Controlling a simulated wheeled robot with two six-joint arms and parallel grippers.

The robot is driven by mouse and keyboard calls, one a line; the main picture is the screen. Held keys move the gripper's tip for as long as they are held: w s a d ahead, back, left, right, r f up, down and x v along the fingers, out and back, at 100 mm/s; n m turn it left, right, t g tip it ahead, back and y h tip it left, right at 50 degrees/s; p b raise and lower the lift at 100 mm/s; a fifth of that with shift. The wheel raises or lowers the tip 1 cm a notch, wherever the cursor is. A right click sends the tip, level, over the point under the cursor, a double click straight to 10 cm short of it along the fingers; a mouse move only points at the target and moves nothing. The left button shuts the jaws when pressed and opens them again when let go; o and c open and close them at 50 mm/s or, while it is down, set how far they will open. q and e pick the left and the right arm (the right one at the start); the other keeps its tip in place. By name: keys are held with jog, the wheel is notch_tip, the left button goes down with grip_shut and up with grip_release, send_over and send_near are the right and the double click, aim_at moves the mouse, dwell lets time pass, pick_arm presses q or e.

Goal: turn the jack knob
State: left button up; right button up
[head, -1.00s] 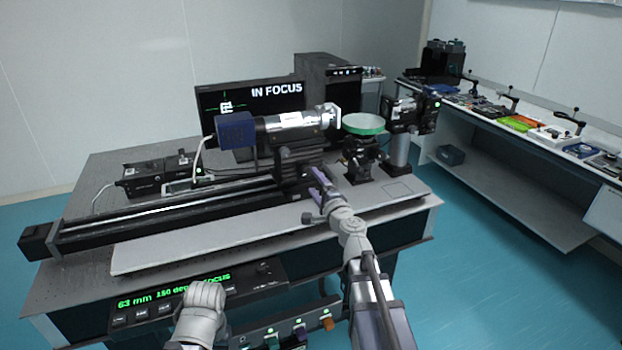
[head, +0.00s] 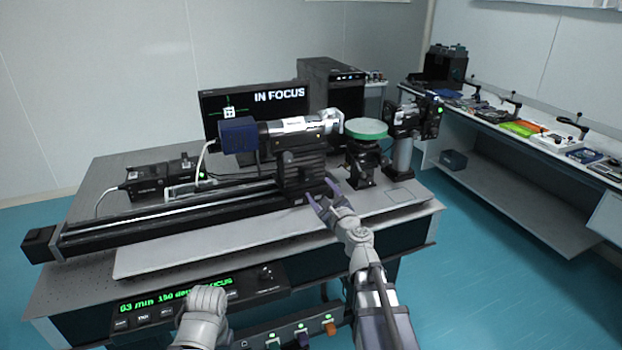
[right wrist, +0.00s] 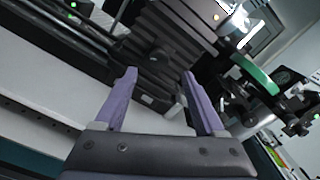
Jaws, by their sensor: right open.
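The black ribbed jack (head: 301,173) stands on the rail under the silver and blue camera (head: 290,125); it also shows in the right wrist view (right wrist: 155,38). My right gripper (head: 325,193) is open and empty, in front of the jack's lower right side. In the right wrist view my right gripper (right wrist: 160,82) has its two purple fingers spread apart, pointing at the jack's lower part. Nothing is held between them. A pale part of my left arm shows low in the head view, but its fingers do not.
The monitor (head: 225,105) behind reads IN FOCUS. A lit control panel (head: 140,312) sits at the table's front edge. The grey plate (head: 180,258) before the rail is clear.

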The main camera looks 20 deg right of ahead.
aim_at(311, 177)
jog(key=m, duration=0.8)
jog(key=shift+w, duration=0.35)
jog(key=w, duration=0.8)
jog(key=shift+a, duration=0.15)
jog(key=shift+s, duration=0.1)
jog(key=shift+c, duration=0.4)
grip_shut()
